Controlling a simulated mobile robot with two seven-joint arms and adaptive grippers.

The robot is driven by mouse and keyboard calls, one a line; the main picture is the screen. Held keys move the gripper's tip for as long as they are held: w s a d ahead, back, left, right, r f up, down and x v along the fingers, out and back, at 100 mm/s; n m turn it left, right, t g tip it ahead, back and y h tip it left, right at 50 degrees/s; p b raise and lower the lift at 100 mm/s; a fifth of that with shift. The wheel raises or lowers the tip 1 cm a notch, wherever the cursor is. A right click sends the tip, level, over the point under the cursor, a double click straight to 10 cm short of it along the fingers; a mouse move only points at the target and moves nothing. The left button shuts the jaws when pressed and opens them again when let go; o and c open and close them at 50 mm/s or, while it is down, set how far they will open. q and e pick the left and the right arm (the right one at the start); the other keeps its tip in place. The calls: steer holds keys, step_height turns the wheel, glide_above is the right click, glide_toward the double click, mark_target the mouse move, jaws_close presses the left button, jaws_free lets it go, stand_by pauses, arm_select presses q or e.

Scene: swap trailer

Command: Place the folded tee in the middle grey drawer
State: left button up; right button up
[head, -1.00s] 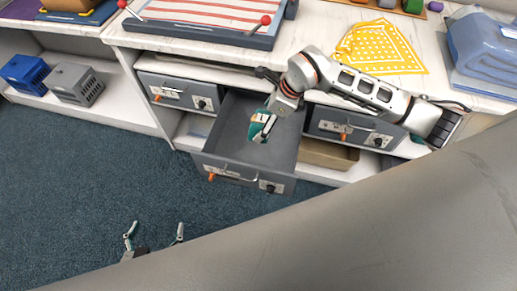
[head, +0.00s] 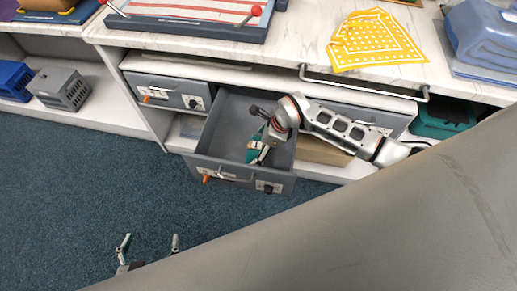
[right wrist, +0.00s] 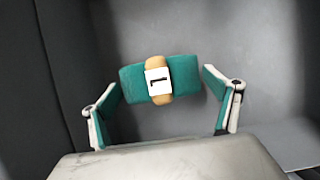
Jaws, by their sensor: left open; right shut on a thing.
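The middle grey drawer (head: 238,112) is pulled out below the counter in the head view. My right gripper (head: 259,155) reaches down into it from above. In the right wrist view it is shut on the folded tee (right wrist: 133,84), a small teal bundle with a tan band and a white tag marked 1. The grey drawer interior lies beneath the bundle; I cannot tell whether they touch. My left gripper (head: 148,245) is open and empty, low over the blue floor, well apart from the drawer.
Closed grey drawers flank the open one, at left (head: 170,92) and at right, partly behind my arm. A yellow patterned cloth (head: 375,40) and folded blue fabric (head: 485,35) lie on the counter (head: 300,48). Blue and grey crates (head: 60,88) stand on a left shelf.

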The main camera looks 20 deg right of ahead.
step_height(320, 180, down, 2)
steer(key=shift+s, duration=0.1)
steer(key=shift+f, duration=0.3)
steer(key=shift+r, duration=0.15)
steer(key=o, duration=1)
steer(key=shift+o, duration=0.2)
